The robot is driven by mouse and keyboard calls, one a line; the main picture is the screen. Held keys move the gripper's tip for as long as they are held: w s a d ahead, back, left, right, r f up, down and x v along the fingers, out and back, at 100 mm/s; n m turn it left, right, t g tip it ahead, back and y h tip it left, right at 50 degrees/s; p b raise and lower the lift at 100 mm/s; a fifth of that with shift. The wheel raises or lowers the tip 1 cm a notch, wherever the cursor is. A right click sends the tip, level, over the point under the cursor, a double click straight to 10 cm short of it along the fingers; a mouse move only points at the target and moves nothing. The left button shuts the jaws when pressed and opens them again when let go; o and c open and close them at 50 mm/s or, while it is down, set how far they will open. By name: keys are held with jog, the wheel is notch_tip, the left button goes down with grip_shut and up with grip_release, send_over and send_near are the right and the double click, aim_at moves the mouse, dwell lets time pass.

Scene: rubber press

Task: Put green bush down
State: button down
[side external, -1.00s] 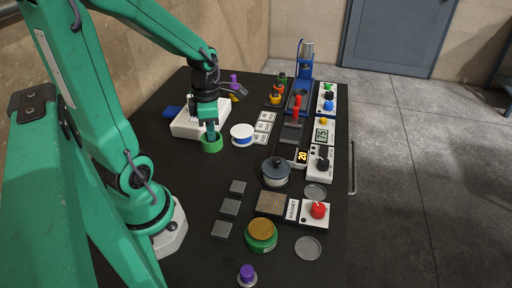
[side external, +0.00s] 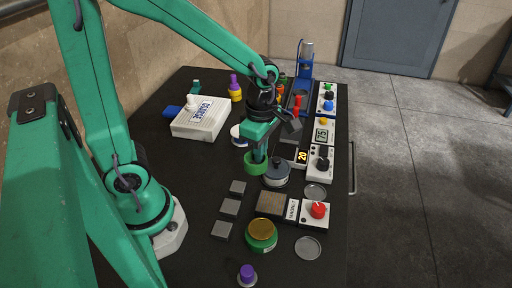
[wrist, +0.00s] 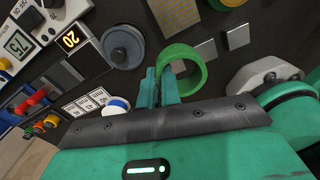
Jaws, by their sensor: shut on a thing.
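The green bush is a thick green ring (side external: 256,168), held in the air just left of the dark-lidded round pot (side external: 276,171) in the side view. My gripper (side external: 258,154) points down and is shut on the ring's wall. In the wrist view the ring (wrist: 202,72) hangs at the fingertips (wrist: 160,88), with one finger inside its hole and the other outside. The ring's exact height above the table is hard to tell.
A white box (side external: 201,119) stands at the back left. Three grey square plates (side external: 230,207) lie in front of the ring. A green jar with a gold top (side external: 261,230) is nearer the camera. Control boxes (side external: 316,213) line the right edge.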

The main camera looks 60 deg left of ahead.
jog(key=s+d+m, duration=0.4)
jog(key=d+m, duration=0.2)
jog(key=d, duration=0.7)
jog(key=s+d+m, duration=0.4)
jog(key=d+m, duration=0.1)
jog(key=d, duration=0.8)
send_over(317, 248)
notch_tip(317, 248, down, 7)
jog(key=shift+w+r, duration=0.1)
jog(key=shift+r, duration=0.1)
jog(key=shift+f, duration=0.1)
jog(key=shift+f, duration=1.9)
jog(key=shift+f, duration=0.3)
jog(key=c, duration=1.6)
grip_release()
